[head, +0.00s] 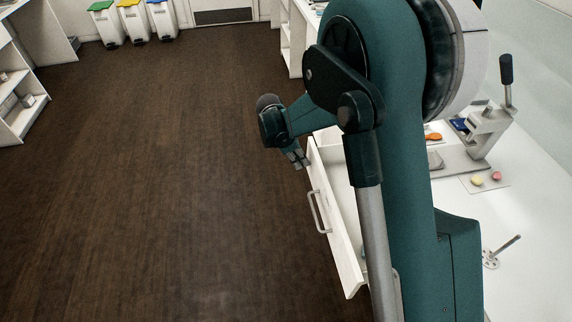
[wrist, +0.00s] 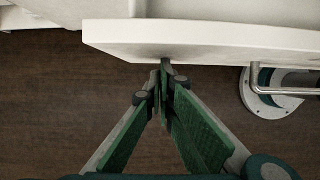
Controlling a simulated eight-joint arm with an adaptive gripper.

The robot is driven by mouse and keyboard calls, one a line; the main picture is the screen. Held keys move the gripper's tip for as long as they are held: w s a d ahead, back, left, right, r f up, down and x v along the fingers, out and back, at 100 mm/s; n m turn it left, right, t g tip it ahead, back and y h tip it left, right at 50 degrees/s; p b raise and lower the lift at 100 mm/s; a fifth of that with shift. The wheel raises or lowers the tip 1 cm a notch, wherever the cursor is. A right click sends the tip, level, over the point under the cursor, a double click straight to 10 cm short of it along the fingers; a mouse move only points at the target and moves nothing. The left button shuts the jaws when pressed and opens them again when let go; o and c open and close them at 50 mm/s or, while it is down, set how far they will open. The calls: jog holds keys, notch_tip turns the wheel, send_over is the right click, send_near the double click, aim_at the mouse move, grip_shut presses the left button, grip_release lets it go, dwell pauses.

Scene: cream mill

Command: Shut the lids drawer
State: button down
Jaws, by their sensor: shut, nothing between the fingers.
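The white lids drawer (head: 333,222) stands pulled out from the white counter, with its inside partly visible behind its front panel. Its bar handle (head: 317,212) is on the outer face. My gripper (head: 300,162) is at the far end of the drawer front, on the outer side, away from the handle. In the wrist view the closed fingertips (wrist: 164,72) point at the drawer's front panel (wrist: 205,40), touching it or very near; I cannot tell which. The handle (wrist: 285,91) shows to the right there. Nothing is between the fingers. My arm hides part of the drawer.
The counter (head: 535,200) on the right carries a lever press (head: 488,125), small pink and yellow pieces on a sheet (head: 486,181) and a metal tool (head: 502,250). Dark wooden floor (head: 160,190) is clear to the left. Bins (head: 133,22) stand far back.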

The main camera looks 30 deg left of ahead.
jog(key=w+d, duration=1.9)
jog(key=d, duration=0.1)
jog(key=shift+w, duration=0.4)
jog(key=shift+w+r, duration=0.1)
jog(key=shift+s+a, duration=0.45)
jog(key=s+a, duration=0.2)
jog(key=shift+s+a+b, duration=0.3)
jog(key=shift+a+b, duration=0.05)
jog(key=shift+b, duration=0.05)
jog(key=p+v, duration=0.2)
jog(key=v, duration=0.8)
jog(key=shift+d, duration=0.2)
